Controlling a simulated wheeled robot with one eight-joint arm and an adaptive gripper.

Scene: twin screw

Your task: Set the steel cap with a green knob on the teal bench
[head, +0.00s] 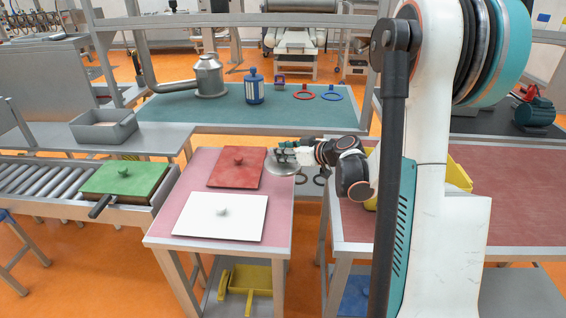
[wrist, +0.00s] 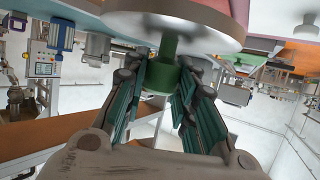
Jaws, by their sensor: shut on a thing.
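My gripper (head: 288,153) is shut on the green knob of the steel cap (head: 280,164), above the right edge of the pink table (head: 185,252). In the wrist view the green knob (wrist: 165,78) sits between the finger pads of my gripper (wrist: 160,90), with the round steel cap (wrist: 185,32) beyond it. In the head view the fingers largely hide the knob. The teal bench (head: 205,112) stands behind the pink table.
The bench carries a steel vessel (head: 208,76), a blue canister (head: 254,88), a red ring (head: 304,95) and a blue ring (head: 332,96). Its front middle is clear. Red (head: 223,170) and white (head: 210,222) lidded panels lie on the pink table. A roller conveyor (head: 40,180) stands left.

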